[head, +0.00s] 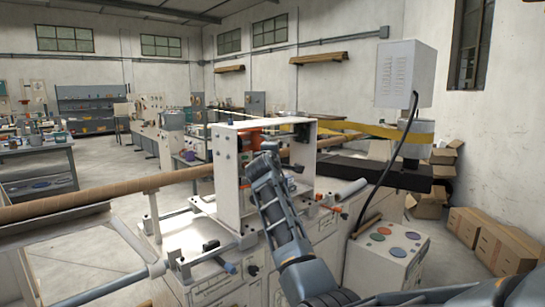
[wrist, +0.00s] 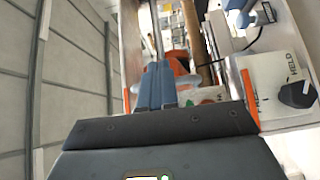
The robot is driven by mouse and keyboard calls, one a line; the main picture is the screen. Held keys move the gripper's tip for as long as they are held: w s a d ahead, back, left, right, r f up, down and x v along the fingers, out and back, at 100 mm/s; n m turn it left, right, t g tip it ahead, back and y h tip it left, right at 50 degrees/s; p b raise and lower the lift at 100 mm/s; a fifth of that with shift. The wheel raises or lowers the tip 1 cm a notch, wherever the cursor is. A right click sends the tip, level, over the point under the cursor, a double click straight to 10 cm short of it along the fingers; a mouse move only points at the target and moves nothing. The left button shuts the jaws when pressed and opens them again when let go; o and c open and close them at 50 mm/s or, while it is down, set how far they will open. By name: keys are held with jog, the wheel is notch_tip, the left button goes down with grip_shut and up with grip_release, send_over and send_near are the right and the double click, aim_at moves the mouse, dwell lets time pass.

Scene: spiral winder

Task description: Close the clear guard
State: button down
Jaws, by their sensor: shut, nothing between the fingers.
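The winder's white housing frame (head: 228,185) stands at the middle of the head view, with a wide opening facing right. I cannot make out the clear guard for certain in either view, so its position cannot be told. My gripper (head: 263,163) is at the opening of the frame, in front of its inner parts. In the wrist view my gripper (wrist: 156,84) shows its two blue-grey fingers together with nothing between them. They point into the machine toward an orange part (wrist: 178,62) and a brown tube (wrist: 196,40). Whether the fingertips touch anything cannot be told.
A black knob (wrist: 297,94) on a white panel marked HELD is close at right in the wrist view. A long brown tube (head: 100,193) runs in from the left. A white control box (head: 397,73) and a button cabinet (head: 388,255) stand right of my arm.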

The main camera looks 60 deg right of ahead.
jog(key=shift+w+d, duration=0.4)
jog(key=shift+d, duration=0.2)
jog(key=shift+a, duration=0.1)
